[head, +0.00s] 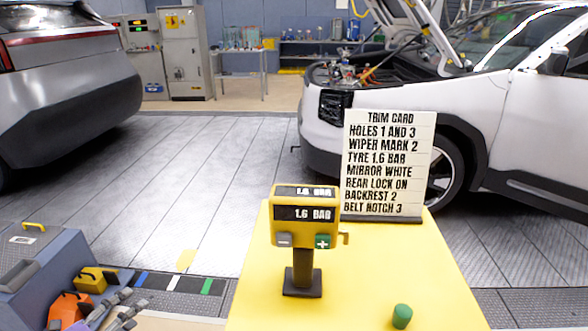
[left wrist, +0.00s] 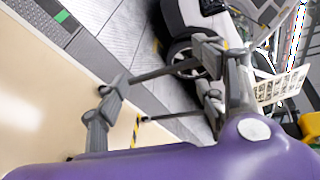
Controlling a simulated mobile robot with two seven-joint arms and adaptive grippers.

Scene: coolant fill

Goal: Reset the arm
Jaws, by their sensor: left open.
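My left gripper (head: 124,309) shows at the lower left edge of the head view, with grey fingers and a bit of purple body below. In the left wrist view, my left gripper (left wrist: 155,80) has its grey fingers spread apart, with nothing between them. The purple body fills the bottom of that view. The gripper is to the left of the yellow table (head: 375,278) and touches nothing that I can see. My right gripper is in neither view.
On the yellow table stand a yellow gauge (head: 304,227) reading 1.6 BAR, a trim card (head: 388,163) and a green cylinder (head: 402,316). A blue-grey case (head: 28,262) is at the lower left. A white car (head: 510,130) with raised hood stands behind; a grey car (head: 70,85) is left. Floor between is clear.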

